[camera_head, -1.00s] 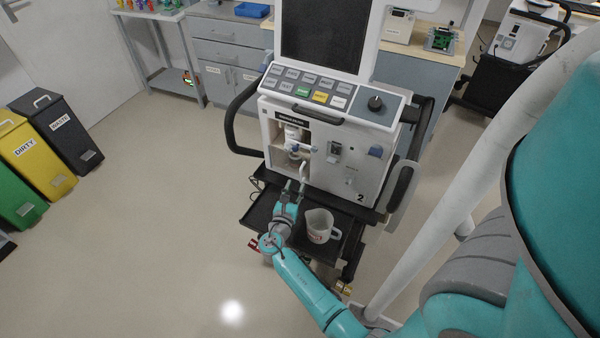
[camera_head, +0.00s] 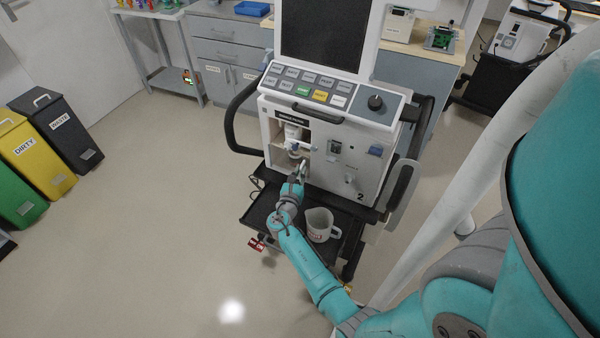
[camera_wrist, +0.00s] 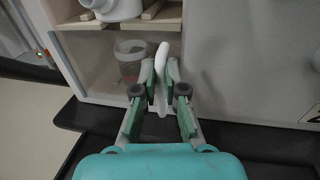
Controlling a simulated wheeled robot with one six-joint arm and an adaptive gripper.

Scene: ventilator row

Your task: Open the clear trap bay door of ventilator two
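Ventilator two (camera_head: 345,185) carries a "2" on its lower front right. The open-looking trap bay (camera_head: 283,160) is at its left front, with white fittings and a clear cup (camera_wrist: 130,62) inside. The clear door panel itself is hard to make out. A white upright bar handle (camera_wrist: 162,62) stands in front of the bay's right side in the wrist view. My gripper (camera_wrist: 161,82) has one finger on each side of this handle, close against it. The head view shows my gripper (camera_head: 299,176) at the bay's lower right, above the tray.
A white mug (camera_head: 319,226) stands on the black tray (camera_head: 257,213), just right of my wrist. A red tag (camera_head: 256,243) hangs at the tray's front left. Black side rails (camera_head: 232,125) flank the ventilator. The floor to the left is clear up to the bins (camera_head: 62,130).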

